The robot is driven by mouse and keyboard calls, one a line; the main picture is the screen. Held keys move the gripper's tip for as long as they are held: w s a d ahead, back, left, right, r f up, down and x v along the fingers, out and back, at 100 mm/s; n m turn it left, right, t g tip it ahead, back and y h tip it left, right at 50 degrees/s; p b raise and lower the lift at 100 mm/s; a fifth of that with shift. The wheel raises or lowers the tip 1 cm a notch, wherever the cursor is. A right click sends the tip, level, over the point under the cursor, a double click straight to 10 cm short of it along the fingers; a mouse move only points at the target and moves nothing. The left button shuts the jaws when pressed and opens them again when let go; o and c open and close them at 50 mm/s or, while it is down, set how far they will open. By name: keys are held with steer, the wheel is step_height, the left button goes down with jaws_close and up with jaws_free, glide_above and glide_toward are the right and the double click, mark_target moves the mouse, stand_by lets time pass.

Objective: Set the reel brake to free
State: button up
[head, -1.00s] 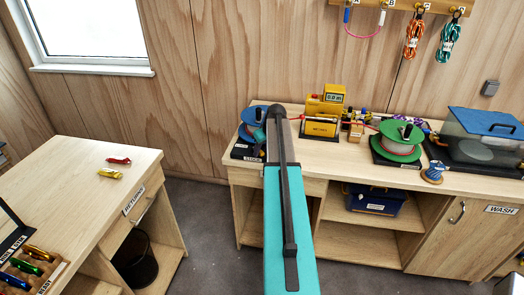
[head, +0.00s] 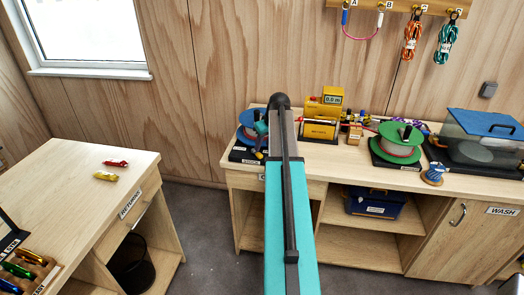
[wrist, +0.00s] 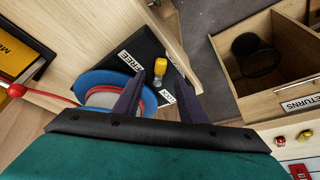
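The blue reel (head: 247,119) stands on a black base (head: 243,155) at the left end of the long bench, partly hidden by my arm. In the wrist view the reel (wrist: 92,84) has a red line. The reel brake is a yellow-topped lever (wrist: 160,67) on that base, between a FREE label (wrist: 130,63) and a label that seems to read LOCK (wrist: 166,97). Which label it points to is hard to tell. My gripper (wrist: 158,78) is open above the base, its dark fingers to either side of the lever. I see no clear contact.
A yellow meter box (head: 322,120) stands right of the reel, with a red line toward it. A green reel (head: 400,140) and a lidded tank (head: 480,135) are farther right. The returns table (head: 80,190) is at left, with open floor between.

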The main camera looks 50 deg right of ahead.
steer(key=b+v, duration=0.1)
steer(key=v, duration=0.6)
steer(key=shift+r+b, duration=0.2)
steer(key=shift+b, duration=0.2)
steer(key=shift+s, duration=0.1)
